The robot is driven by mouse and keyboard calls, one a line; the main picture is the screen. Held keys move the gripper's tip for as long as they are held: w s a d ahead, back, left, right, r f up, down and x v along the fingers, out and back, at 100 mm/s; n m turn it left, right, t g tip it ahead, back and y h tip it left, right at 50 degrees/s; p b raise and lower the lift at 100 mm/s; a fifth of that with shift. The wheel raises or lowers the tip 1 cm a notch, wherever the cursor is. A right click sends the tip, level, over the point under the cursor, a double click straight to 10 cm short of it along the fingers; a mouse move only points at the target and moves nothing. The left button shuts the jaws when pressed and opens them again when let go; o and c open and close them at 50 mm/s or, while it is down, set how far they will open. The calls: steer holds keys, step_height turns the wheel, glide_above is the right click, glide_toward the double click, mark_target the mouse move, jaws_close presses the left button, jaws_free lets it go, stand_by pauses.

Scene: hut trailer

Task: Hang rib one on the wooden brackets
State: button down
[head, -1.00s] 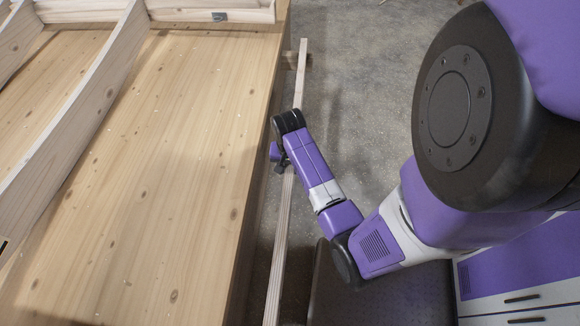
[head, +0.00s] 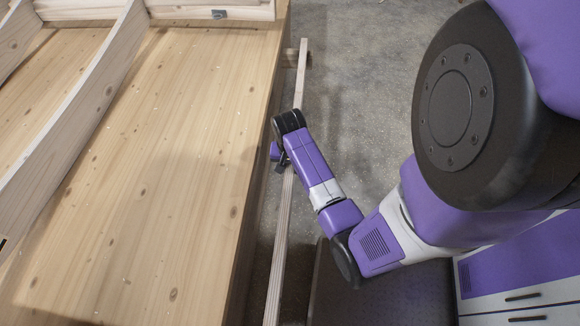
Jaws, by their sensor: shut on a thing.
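A long pale wooden rib (head: 282,238) runs along the right side of the wooden table, a little out from its edge. My gripper (head: 281,166) is shut on the rib near its middle; the wrist hides much of the fingers and the grip. The rib's far end (head: 302,60) shows beside a small wooden bracket (head: 290,58) that sticks out from the table's side. I cannot tell whether the rib rests on this bracket or is held just above it. The rib's near end runs to the bottom edge of the view, and no other bracket shows.
The wooden table (head: 170,180) fills the left, with a bare top near its right edge. Curved wooden ribs (head: 75,125) and an end board (head: 205,10) stand on it. Concrete floor (head: 360,70) lies open to the right. My dark base is at the bottom.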

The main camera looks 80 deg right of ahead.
mark_target(290, 168)
steer(key=shift+d+f+b, duration=0.1)
steer(key=shift+f+b, duration=0.55)
steer(key=shift+f, duration=0.75)
stand_by(1.0)
steer(key=c, duration=1.2)
jaws_free()
steer(key=shift+o, duration=0.8)
steer(key=shift+a+f, duration=0.15)
steer(key=shift+a, duration=0.05)
steer(key=shift+a+r+p, duration=0.2)
steer(key=shift+r+p, duration=0.15)
steer(key=shift+r, duration=1.65)
steer(key=shift+a+r+p, duration=0.15)
steer(key=shift+r+p, duration=0.15)
steer(key=shift+r, duration=1.65)
steer(key=shift+s, duration=0.15)
